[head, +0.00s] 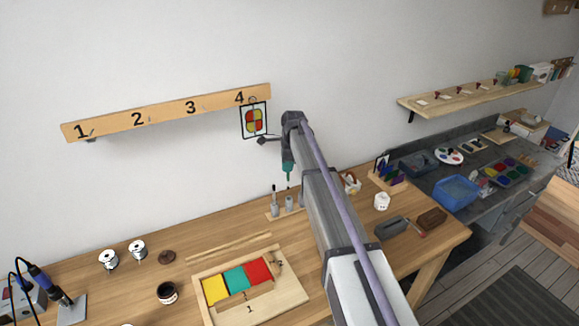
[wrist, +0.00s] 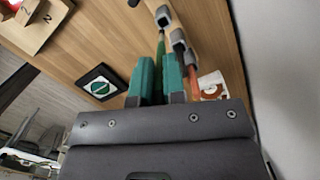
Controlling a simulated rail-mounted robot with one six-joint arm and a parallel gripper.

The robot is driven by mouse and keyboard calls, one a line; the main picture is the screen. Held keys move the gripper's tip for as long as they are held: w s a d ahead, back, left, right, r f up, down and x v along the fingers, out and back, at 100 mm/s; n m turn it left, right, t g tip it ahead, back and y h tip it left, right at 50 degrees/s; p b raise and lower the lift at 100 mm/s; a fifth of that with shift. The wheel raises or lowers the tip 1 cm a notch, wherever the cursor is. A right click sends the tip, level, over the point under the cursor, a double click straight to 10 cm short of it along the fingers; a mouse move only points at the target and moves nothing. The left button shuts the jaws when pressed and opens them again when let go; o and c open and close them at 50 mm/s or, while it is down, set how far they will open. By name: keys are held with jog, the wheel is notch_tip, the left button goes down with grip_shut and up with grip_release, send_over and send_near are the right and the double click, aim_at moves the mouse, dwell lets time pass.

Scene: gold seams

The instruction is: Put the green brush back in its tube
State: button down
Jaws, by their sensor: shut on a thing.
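My gripper (head: 288,170) hangs over the back of the wooden bench, pointing down. In the wrist view its two green fingers (wrist: 158,82) are shut on the green brush (wrist: 160,52), a thin stick between them that points away from the wrist. Grey tubes stand below on a wooden base (head: 270,215). One tube (head: 289,203) is almost straight under the gripper; another tube (head: 275,209) to its left has a brush standing in it. Tubes also show past the fingertips in the wrist view (wrist: 163,16). I cannot tell whether the green brush's far end is in a tube.
A wooden board with yellow, teal and red panels (head: 290,300) lies in front. An orange-brown stick (wrist: 193,82) is close to the right finger in the wrist view. A framed glass panel (head: 254,121) hangs from the numbered rail (head: 165,113) behind. A white pot (head: 381,202) stands right.

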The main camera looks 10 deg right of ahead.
aim_at(288, 181)
jog(key=shift+w+d+f+b, duration=0.1)
jog(key=shift+d+f+b, duration=0.05)
jog(key=shift+f+b, duration=0.8)
jog(key=shift+d+f+b, duration=0.1)
jog(key=shift+f+b, duration=0.65)
jog(key=shift+f, duration=0.3)
jog(key=shift+f, duration=0.15)
jog(key=shift+f+b, duration=0.3)
jog(key=shift+b, duration=0.2)
jog(key=shift+f+b, duration=3.05)
jog(key=shift+f, duration=0.05)
jog(key=c, duration=0.6)
grip_release()
jog(key=shift+c, duration=0.2)
notch_tip(288, 181, up, 7)
jog(key=p, duration=0.7)
jog(key=shift+r, duration=0.15)
